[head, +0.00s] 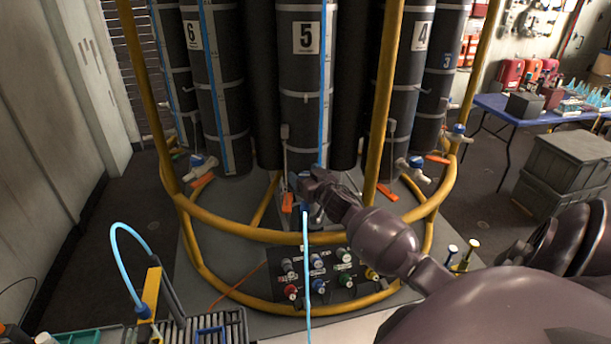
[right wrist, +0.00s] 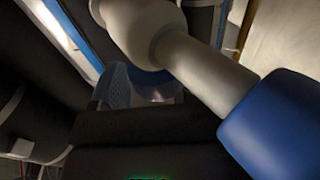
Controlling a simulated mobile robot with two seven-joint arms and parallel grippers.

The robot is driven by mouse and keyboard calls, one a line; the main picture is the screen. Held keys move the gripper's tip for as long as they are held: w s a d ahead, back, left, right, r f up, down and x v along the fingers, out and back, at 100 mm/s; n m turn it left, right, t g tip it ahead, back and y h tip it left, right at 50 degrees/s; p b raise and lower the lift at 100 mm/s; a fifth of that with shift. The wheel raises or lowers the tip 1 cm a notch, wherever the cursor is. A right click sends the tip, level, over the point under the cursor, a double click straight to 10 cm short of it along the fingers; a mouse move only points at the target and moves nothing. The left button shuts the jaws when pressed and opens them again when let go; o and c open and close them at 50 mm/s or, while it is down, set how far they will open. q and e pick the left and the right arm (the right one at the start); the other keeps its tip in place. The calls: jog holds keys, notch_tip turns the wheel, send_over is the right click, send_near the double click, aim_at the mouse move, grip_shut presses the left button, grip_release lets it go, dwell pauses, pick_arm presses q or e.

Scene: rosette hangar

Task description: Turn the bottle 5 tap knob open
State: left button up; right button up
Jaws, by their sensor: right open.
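Bottle 5 (head: 306,95) is a tall dark cylinder with a white "5" label and a blue stripe, standing in the middle of the rack. My right gripper (head: 308,186) is at the foot of bottle 5, in front of its tap, and hides most of it. The gripper is open; I cannot tell whether it touches the knob. A light blue hose (head: 307,270) hangs down from the tap. In the right wrist view, a white tap body (right wrist: 195,62) with a blue end (right wrist: 275,125) is very close. My left gripper is not in view.
A yellow ring rail (head: 225,229) and posts surround the bottles. Bottle 6 (head: 205,85) and bottle 4 (head: 412,85) flank bottle 5. A dark panel with several coloured knobs (head: 319,286) sits below. A blue table (head: 497,103) and grey crates (head: 565,165) stand at right.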

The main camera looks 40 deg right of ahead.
jog(key=c, duration=0.9)
jog(key=shift+y, duration=0.3)
jog(key=n+y, duration=0.3)
jog(key=y, duration=0.1)
jog(key=shift+d+y, duration=0.15)
jog(key=shift+y, duration=0.25)
jog(key=n+y, duration=0.3)
jog(key=y, duration=0.1)
jog(key=shift+g+b, duration=0.4)
jog(key=shift+f+n+g+y, duration=0.1)
jog(key=shift+n+g+y, duration=0.25)
jog(key=shift+y, duration=0.25)
pick_arm(q)
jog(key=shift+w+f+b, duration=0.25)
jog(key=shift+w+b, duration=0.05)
jog(key=shift+b, duration=0.05)
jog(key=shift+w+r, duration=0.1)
pick_arm(e)
jog(key=shift+n+y, duration=0.35)
jog(key=shift+y, duration=0.05)
